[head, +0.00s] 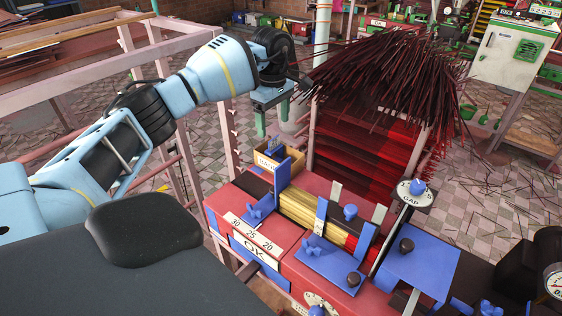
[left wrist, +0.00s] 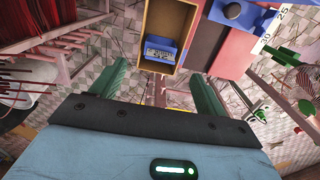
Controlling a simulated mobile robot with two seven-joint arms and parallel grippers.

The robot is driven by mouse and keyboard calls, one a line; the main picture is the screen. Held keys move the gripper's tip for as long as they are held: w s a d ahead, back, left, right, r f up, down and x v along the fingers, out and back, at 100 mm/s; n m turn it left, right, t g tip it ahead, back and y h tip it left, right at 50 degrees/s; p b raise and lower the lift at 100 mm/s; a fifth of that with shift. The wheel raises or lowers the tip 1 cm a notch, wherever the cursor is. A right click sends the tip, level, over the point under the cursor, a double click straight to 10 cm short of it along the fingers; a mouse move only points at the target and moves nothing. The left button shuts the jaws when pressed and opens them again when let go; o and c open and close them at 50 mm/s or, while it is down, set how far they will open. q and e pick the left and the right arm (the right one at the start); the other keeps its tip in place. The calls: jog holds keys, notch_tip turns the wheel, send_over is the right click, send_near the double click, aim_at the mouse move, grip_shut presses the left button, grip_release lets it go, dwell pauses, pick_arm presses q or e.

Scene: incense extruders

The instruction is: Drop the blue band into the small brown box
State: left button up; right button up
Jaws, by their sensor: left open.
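The small brown box (head: 283,169) sits at the back left corner of the red machine, with a white label on its front. A blue piece (head: 273,144), apparently the blue band, shows in it. In the left wrist view the open brown box (left wrist: 172,12) holds this blue piece (left wrist: 161,49), with pale marks on it, at its near end. My left gripper (head: 272,122) is just above and behind the box, fingers pointing down. In the left wrist view its green fingers (left wrist: 161,88) are wide apart with nothing between them. My right gripper is not in view.
The red machine bears blue clamps (head: 260,212), yellow sticks (head: 302,207) and a round GAP dial (head: 413,192). A large bundle of dark red sticks (head: 385,80) stands close behind the box on the right. A pink frame (head: 222,120) stands at the left.

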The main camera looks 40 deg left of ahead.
pick_arm(q)
jog(key=shift+r, duration=2.3)
